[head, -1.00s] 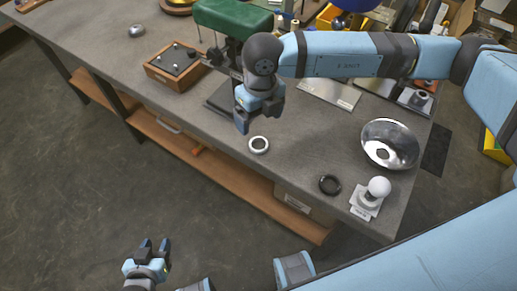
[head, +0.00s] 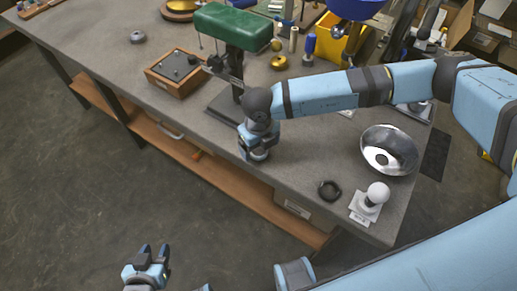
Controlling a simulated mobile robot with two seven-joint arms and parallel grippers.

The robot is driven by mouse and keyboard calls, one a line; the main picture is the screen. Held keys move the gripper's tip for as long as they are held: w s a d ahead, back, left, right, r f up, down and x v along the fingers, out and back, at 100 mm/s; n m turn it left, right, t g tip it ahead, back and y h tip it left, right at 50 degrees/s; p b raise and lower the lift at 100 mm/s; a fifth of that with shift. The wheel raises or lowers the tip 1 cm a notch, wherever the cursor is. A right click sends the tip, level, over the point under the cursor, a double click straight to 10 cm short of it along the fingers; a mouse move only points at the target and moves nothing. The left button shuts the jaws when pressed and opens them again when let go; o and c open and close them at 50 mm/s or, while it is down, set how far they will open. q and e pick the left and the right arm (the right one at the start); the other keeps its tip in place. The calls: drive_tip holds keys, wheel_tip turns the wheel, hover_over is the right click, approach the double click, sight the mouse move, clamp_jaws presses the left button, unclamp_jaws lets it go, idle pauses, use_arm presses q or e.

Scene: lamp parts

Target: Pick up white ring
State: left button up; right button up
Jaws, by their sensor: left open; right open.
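The white ring (head: 259,155) lies on the grey workbench (head: 320,150) near its front edge. It is mostly hidden by my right gripper (head: 256,152), and only a small pale part shows. My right gripper points down over the ring with its fingers at it. It is open; whether the fingers touch the ring I cannot tell. My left gripper (head: 153,253) is open and empty, low over the floor in front of the bench.
A black ring (head: 329,190), a white bulb on a base (head: 375,195) and a silver bowl-shaped shade (head: 389,150) stand to the right. A wooden box with a dark top (head: 178,70) and a green lamp (head: 232,25) are behind. The bench front edge is close.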

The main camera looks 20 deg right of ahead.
drive_tip(key=shift+f, duration=0.9)
drive_tip(key=c, duration=1)
drive_tip(key=shift+r, duration=0.15)
